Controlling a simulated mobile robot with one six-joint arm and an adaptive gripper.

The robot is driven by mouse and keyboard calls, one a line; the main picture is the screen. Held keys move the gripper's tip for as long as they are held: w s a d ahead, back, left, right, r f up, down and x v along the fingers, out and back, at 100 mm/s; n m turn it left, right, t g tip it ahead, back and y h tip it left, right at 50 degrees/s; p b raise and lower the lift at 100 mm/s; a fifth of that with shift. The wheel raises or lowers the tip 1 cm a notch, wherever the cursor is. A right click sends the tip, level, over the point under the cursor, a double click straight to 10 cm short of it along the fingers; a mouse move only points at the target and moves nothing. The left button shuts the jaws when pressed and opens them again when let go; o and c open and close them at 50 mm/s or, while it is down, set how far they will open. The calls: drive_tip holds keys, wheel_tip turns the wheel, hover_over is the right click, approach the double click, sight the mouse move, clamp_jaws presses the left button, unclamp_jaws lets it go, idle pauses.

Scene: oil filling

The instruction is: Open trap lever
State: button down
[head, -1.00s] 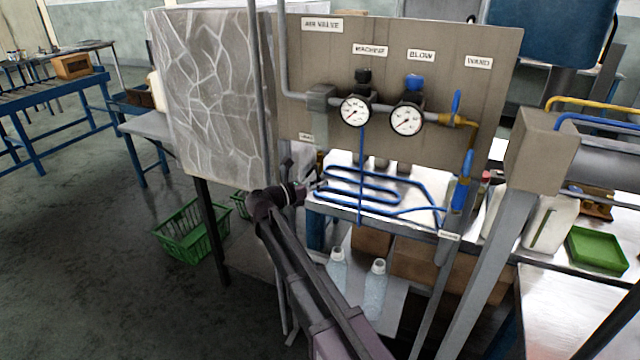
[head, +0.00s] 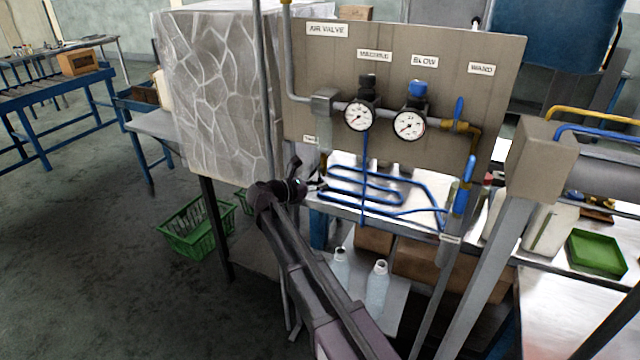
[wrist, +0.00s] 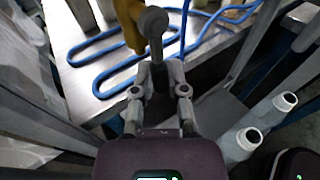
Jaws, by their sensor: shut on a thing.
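The trap lever (wrist: 156,41) is a short grey handle with a round end, joined to a yellow-brown fitting (wrist: 130,22) in the wrist view. My gripper (wrist: 163,72) is shut on the lever's lower part, with a finger on each side. In the head view my gripper (head: 317,184) is at the panel's lower left, below the grey trap housing (head: 323,103) and its pale bowl (head: 324,137). The lever is too small to make out there.
The panel (head: 440,60) carries two gauges (head: 360,116) (head: 409,124) and blue valve handles. A blue hose (head: 375,195) lies coiled on the metal table behind my gripper. Two clear bottles (head: 376,285) stand below right. A green basket (head: 195,228) is on the floor to the left.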

drive_tip(key=c, duration=0.6)
unclamp_jaws()
drive_tip(key=shift+c, duration=0.2)
drive_tip(key=shift+f+b, duration=0.1)
drive_tip(key=shift+b, duration=0.2)
drive_tip(key=s+a+n+t+h+b, duration=0.1)
drive_tip(key=s+a+n+b, duration=0.1)
drive_tip(key=s+a, duration=0.75)
drive_tip(key=s+d+f+m+g+y+p, duration=0.1)
drive_tip(key=d+f+m+g+y+p, duration=0.2)
drive_tip(key=d, duration=0.6)
drive_tip(key=d+f+m+g+p, duration=0.1)
drive_tip(key=d+m+g+p, duration=0.15)
drive_tip(key=d+m, duration=0.45)
drive_tip(key=s+d+f+m+g+y+p, duration=0.1)
drive_tip(key=s+d+m+g+y+p, duration=0.1)
drive_tip(key=d, duration=0.5)
drive_tip(key=s+d+f+m+g+y+p, duration=0.1)
drive_tip(key=s+d+m+g+y+p, duration=0.1)
drive_tip(key=s+d+m+y, duration=0.2)
drive_tip(key=shift+s+d+f+m+g+y, duration=0.35)
drive_tip(key=shift+s+d+m+y, duration=0.05)
drive_tip(key=shift+s+d+m, duration=1.6)
drive_tip(key=shift+w+a, duration=0.1)
drive_tip(key=shift+w, duration=0.1)
